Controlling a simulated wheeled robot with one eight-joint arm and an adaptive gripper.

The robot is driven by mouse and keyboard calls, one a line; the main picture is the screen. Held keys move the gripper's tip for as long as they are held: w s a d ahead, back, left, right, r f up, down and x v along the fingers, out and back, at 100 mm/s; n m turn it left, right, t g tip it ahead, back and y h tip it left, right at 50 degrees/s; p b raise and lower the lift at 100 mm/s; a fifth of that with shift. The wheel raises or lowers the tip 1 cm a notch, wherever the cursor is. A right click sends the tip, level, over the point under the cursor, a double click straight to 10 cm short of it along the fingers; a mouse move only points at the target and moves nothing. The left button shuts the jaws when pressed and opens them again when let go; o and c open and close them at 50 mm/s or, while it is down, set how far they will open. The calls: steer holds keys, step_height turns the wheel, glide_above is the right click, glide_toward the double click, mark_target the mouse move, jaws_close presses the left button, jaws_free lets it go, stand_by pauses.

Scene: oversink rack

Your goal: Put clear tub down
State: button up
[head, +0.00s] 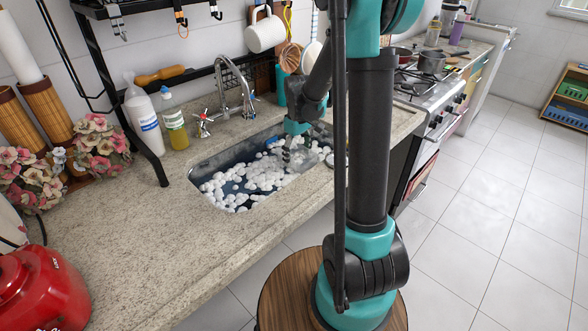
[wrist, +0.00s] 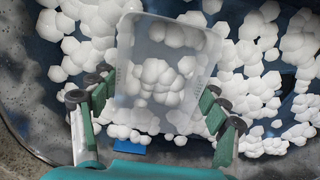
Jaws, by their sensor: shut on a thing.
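The clear tub (wrist: 166,62) is a see-through box with rounded corners. In the wrist view it sits between the fingers of my gripper (wrist: 160,108), which press on its left and right sides. White foam shows through it or inside it; I cannot tell which. In the head view my gripper (head: 290,150) reaches down into the right part of the sink, and the tub (head: 303,157) shows faintly there beside it. Whether the tub touches the sink bottom cannot be seen.
The sink (head: 215,160) holds dark water with many white foam clumps (head: 240,182). A blue item (wrist: 132,139) lies near the gripper. The faucet (head: 235,88), a white bottle (head: 143,118) and a yellow-green bottle (head: 174,122) stand behind the sink.

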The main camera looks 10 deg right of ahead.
steer(key=shift+s+d+f, duration=0.1)
steer(key=shift+f, duration=2.35)
steer(key=shift+f, duration=0.15)
steer(key=o, duration=1.1)
step_height(320, 180, up, 12)
steer(key=shift+r, duration=0.2)
